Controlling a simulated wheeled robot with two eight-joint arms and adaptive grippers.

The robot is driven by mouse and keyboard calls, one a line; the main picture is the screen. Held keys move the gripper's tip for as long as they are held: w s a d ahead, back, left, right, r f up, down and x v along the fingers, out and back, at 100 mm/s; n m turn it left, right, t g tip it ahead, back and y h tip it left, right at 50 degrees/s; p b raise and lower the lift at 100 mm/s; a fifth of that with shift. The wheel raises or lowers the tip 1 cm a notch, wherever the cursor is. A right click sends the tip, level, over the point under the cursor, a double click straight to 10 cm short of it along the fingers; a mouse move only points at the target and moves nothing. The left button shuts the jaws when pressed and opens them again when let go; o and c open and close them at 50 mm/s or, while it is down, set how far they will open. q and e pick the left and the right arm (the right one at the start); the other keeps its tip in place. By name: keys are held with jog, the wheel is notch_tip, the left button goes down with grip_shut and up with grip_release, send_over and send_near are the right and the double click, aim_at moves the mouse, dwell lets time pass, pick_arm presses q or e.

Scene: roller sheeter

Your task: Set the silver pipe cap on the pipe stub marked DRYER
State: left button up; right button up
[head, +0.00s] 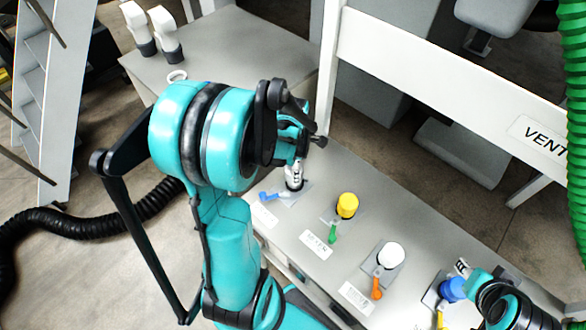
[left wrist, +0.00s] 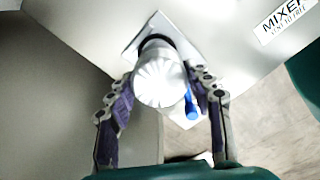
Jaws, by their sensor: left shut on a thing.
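The silver pipe cap (left wrist: 160,78) is ribbed on top and sits between the two fingers of my left gripper (left wrist: 163,100), which is shut on it. In the head view the silver cap (head: 294,176) is directly over or on the stub with the blue handle (head: 268,196); I cannot tell whether it touches. The blue handle also shows in the left wrist view (left wrist: 191,105). A label reading MIXER (left wrist: 288,20) lies to the upper right there. The stub marked DRYER cannot be told by its text in the head view. My right gripper (head: 462,268) is near the blue cap, its fingers unclear.
Stubs with a yellow cap (head: 347,204), a white cap (head: 391,256) and a blue cap (head: 453,289) stand along the bench (head: 375,190). Green and orange handles jut from them. A white rail (head: 440,70) runs behind. Two white fittings and a ring (head: 177,76) are at the back left.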

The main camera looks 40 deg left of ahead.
pick_arm(q)
jog(key=shift+f, duration=0.2)
jog(key=shift+f+b, duration=0.55)
jog(key=shift+b, duration=0.1)
jog(key=shift+f, duration=0.1)
dwell(0.3)
jog(key=shift+f+b, duration=0.6)
jog(key=shift+b, duration=0.05)
jog(key=shift+f, duration=0.2)
jog(key=o, duration=1.3)
notch_tip(320, 180, up, 12)
jog(key=shift+r, duration=0.1)
